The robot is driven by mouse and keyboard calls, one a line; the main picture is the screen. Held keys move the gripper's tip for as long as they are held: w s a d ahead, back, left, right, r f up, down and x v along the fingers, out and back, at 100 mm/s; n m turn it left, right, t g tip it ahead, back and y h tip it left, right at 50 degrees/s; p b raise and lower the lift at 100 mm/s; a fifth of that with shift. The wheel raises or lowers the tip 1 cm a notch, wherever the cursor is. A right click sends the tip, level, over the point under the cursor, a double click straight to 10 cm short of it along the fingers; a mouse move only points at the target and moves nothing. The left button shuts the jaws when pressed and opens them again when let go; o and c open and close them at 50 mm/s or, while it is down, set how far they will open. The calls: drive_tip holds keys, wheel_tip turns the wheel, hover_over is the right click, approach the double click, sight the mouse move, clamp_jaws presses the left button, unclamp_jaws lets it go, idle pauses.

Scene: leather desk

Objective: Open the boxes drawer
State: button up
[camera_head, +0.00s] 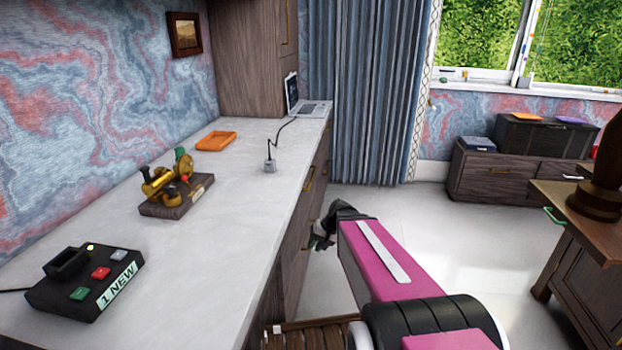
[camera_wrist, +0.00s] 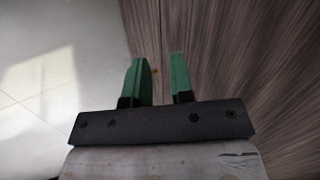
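The white-topped desk has wooden drawer fronts (camera_head: 294,235) along its right side, with brass handles (camera_head: 309,181). I cannot tell which drawer is the boxes drawer. My gripper (camera_head: 319,241) is beside the lower drawer fronts in the head view, partly hidden by my pink arm. In the wrist view its two green fingers (camera_wrist: 158,60) are apart, close to a dark wood-grain front (camera_wrist: 230,60). A tiny brass-coloured bit (camera_wrist: 155,71) shows between the fingers, perhaps part of a handle. I cannot tell if they touch it.
A low cabinet (camera_head: 490,180) with boxes (camera_head: 540,136) on top stands under the window. A brown wooden cabinet (camera_head: 590,262) with a green handle (camera_head: 554,215) is at the right. The pale floor (camera_head: 440,235) between is clear. A button box (camera_head: 85,285) sits on the desk.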

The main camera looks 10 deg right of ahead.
drive_tip(key=w+r+m+t+y, duration=0.1)
drive_tip(key=w+t+y, duration=0.15)
drive_tip(key=w, duration=0.45)
drive_tip(key=m+t+y, duration=0.6)
drive_tip(key=t+y, duration=0.1)
drive_tip(key=t, duration=0.3)
approach(312, 176)
drive_tip(key=shift+h, duration=0.25)
drive_tip(key=x, duration=1)
drive_tip(key=shift+w+f, duration=0.1)
drive_tip(key=shift+f, duration=0.05)
clamp_jaws()
